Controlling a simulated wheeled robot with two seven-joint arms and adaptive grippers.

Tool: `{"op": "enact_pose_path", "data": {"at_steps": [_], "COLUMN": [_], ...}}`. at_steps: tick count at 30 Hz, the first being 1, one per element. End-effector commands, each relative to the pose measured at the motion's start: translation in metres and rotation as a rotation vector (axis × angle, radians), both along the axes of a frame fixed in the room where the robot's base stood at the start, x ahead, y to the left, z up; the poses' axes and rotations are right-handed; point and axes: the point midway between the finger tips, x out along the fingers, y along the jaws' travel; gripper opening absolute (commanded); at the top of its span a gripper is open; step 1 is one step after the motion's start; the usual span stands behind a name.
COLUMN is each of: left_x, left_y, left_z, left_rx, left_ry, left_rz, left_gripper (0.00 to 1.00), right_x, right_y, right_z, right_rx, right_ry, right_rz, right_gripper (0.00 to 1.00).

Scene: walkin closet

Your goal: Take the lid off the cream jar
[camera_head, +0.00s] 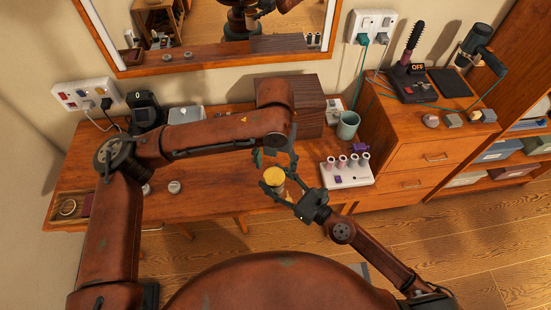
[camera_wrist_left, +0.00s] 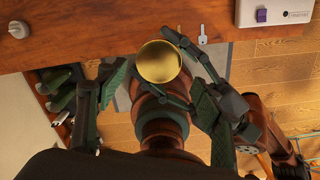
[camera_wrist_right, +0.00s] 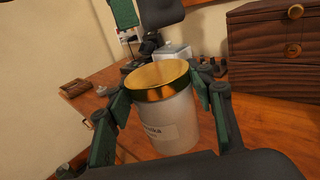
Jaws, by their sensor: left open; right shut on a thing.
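The cream jar (camera_wrist_right: 165,125) is a frosted white jar with a label, and its gold lid (camera_wrist_right: 157,78) is on top. My right gripper (camera_wrist_right: 165,97) is shut on the jar's body, with green-padded fingers on both sides. In the head view the gold lid (camera_head: 273,174) shows between the fingers of my right gripper (camera_head: 285,185), near the table's front edge. My left gripper (camera_wrist_left: 155,88) is open and empty. In the left wrist view the gold lid (camera_wrist_left: 158,61) shows from above, between and beyond the left fingers. The left fingers look apart from the lid.
A green cup (camera_head: 348,125) stands behind that panel. A small knob-like item (camera_head: 174,187) lies at the left. The table's middle left is mostly clear.

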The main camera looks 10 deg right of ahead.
Motion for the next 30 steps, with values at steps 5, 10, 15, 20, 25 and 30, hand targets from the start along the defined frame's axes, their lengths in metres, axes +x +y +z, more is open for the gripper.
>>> {"op": "enact_pose_path", "data": {"at_steps": [5,10,15,20,25,30], "left_x": [0.0,0.0,0.0,0.001,0.001,0.0], "left_y": [0.0,0.0,-0.001,-0.001,0.0,-0.001], "left_z": [-0.029,-0.046,-0.053,-0.053,-0.053,-0.053], "left_rx": [-0.001,-0.002,-0.004,-0.004,-0.004,-0.004], "left_ry": [0.002,0.001,-0.001,-0.002,-0.002,0.0], "left_rz": [0.002,0.003,0.003,0.003,0.003,0.003], "left_gripper": [0.61,0.61,0.61,0.61,0.54,0.42], "right_x": [0.0,0.0,0.0,0.0,0.0,0.0], "right_y": [0.0,0.0,0.0,0.0,0.0,0.0], "right_z": [0.002,0.002,0.002,0.002,0.002,0.002], "right_rx": [0.003,0.003,0.003,0.003,0.003,0.003], "right_ry": [-0.003,-0.003,-0.003,-0.003,-0.003,-0.003], "right_rz": [-0.001,-0.001,-0.001,-0.001,-0.001,0.0], "right_gripper": [0.0,0.0,0.0,0.0,0.0,0.0]}}
